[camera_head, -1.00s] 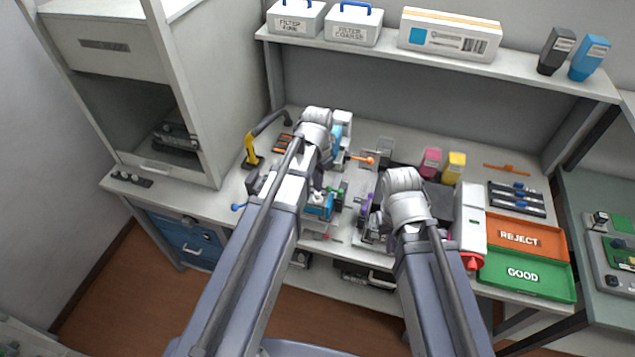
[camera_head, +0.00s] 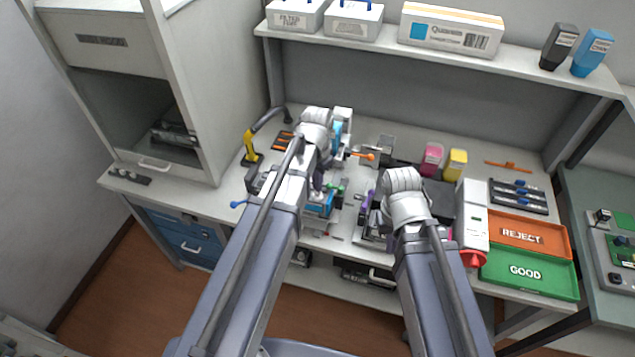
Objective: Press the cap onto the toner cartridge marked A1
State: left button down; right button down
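A blue cartridge-like part (camera_head: 319,207) sits on the bench, partly hidden by my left arm. No A1 mark is readable and I cannot make out the cap. My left gripper (camera_head: 318,183) points down over the bench just behind this blue part; its fingers are mostly hidden by my own arm. My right gripper (camera_head: 372,222) is low over the bench to the right, beside a dark fixture with a purple part (camera_head: 366,200). My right wrist covers most of its fingers. I cannot see whether either gripper holds anything.
An orange-handled clamp (camera_head: 364,155) stands behind the grippers. Magenta (camera_head: 432,158) and yellow (camera_head: 455,164) bottles stand at the back. A white device (camera_head: 471,217), the orange REJECT tray (camera_head: 553,247) and the green GOOD tray (camera_head: 562,285) are at right.

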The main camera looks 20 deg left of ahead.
pick_arm(q)
notch_tip(320, 180, up, 7)
jog(key=p, duration=0.7)
dwell(0.5)
dwell(0.3)
jog(key=shift+s+d+f, duration=0.1)
jog(key=shift+f, duration=0.1)
jog(key=s+d+f+n+y+b, duration=0.1)
jog(key=s+d+f+n+b, duration=0.1)
jog(key=s+d+f+b, duration=0.8)
jog(key=s+f+b, duration=0.3)
jog(key=s, duration=0.1)
jog(key=shift+d+n, duration=0.15)
jog(key=shift+n, duration=0.15)
